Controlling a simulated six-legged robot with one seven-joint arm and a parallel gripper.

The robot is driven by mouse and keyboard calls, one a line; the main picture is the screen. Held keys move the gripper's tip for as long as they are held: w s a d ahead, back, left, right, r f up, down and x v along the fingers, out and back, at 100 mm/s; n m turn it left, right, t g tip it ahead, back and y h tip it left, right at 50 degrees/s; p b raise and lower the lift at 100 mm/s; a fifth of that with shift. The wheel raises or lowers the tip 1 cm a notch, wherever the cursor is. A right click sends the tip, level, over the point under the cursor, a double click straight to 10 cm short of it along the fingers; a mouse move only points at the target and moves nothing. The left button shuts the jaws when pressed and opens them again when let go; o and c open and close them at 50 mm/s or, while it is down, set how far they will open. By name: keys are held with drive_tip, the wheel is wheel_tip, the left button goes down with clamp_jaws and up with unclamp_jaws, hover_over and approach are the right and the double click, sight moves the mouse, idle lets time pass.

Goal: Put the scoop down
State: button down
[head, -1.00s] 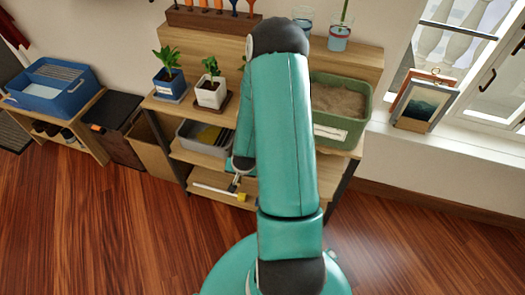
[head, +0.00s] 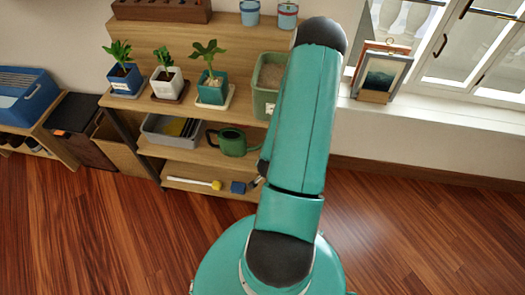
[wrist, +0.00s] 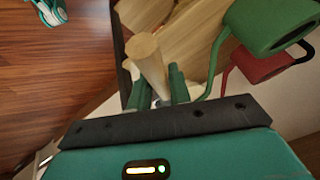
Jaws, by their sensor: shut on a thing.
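In the wrist view my gripper (wrist: 159,86) is shut on a pale wooden handle (wrist: 146,52), whose rounded end points up in the picture. In the head view my gripper and the held thing are hidden behind my arm.
A wooden shelf unit (head: 200,68) stands ahead with potted plants, a green bin (head: 264,103), a grey tray (head: 155,138) and a green watering can (head: 233,143). A red thing (wrist: 255,65) shows behind the green part. Floor is clear at left and right.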

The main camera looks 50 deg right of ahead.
drive_tip(key=w+d+f, duration=0.1)
drive_tip(key=d+f, duration=0.1)
drive_tip(key=d, duration=0.1)
drive_tip(key=w+d+f, duration=0.1)
drive_tip(key=d+f, duration=0.2)
drive_tip(key=w+d+f, duration=0.1)
drive_tip(key=d+f, duration=0.1)
drive_tip(key=d, duration=0.1)
drive_tip(key=shift+w+d+f, duration=0.2)
drive_tip(key=shift+w+f, duration=0.1)
drive_tip(key=shift+f, duration=0.1)
drive_tip(key=shift+d+f, duration=0.2)
drive_tip(key=shift+w+d+f, duration=0.1)
drive_tip(key=shift+d+f, duration=0.05)
drive_tip(key=shift+f, duration=0.75)
drive_tip(key=shift+w+d+f, duration=0.1)
drive_tip(key=shift+f, duration=0.85)
drive_tip(key=c, duration=1.3)
unclamp_jaws()
drive_tip(key=shift+s, duration=0.1)
drive_tip(key=v, duration=1.2)
